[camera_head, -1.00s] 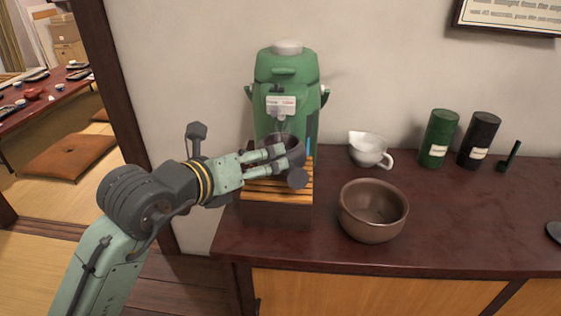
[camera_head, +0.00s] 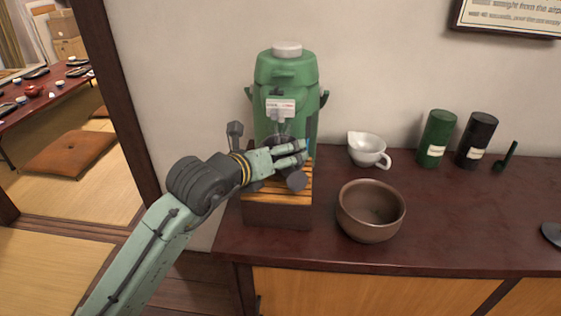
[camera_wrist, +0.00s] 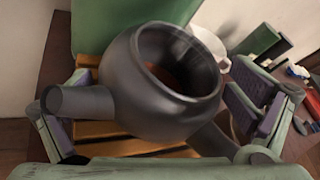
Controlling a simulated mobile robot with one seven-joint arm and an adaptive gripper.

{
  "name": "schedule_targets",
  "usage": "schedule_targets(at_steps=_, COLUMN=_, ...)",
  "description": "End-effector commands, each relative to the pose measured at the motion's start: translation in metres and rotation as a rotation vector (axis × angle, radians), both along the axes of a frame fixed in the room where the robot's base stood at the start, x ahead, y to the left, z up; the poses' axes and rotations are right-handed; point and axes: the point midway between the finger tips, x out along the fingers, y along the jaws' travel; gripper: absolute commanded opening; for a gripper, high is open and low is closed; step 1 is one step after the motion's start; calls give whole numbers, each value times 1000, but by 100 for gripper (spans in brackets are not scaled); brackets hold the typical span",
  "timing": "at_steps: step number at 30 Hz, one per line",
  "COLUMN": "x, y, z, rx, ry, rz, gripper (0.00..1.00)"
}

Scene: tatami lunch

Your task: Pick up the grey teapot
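The grey teapot (camera_wrist: 150,105) has no lid on and shows a round open mouth with a brownish inside. It is on the slatted wooden stand (camera_head: 277,213) in front of the green dispenser (camera_head: 286,70). In the head view the teapot (camera_head: 297,181) is partly hidden by my fingers. My gripper (camera_head: 289,152) reaches in from the left at the teapot. In the wrist view my gripper (camera_wrist: 160,105) has its fingers spread on both sides of the pot. A narrow gap shows at the right finger, and the pot's stubby handle overlaps the left finger.
A brown bowl (camera_head: 370,226) stands just right of the stand on the dark counter (camera_head: 460,225). A white pouring cup (camera_head: 366,150), a green canister (camera_head: 437,138) and a black canister (camera_head: 477,140) stand further back. The wall is close behind.

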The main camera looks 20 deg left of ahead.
Motion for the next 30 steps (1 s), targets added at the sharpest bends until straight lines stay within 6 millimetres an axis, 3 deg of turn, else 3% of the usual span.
schedule_targets(at_steps=26, x=0, y=1, z=1, rx=0, ry=0, rz=1, gripper=42)
schedule_targets(at_steps=30, x=0, y=1, z=0, rx=0, ry=0, rz=1, gripper=40)
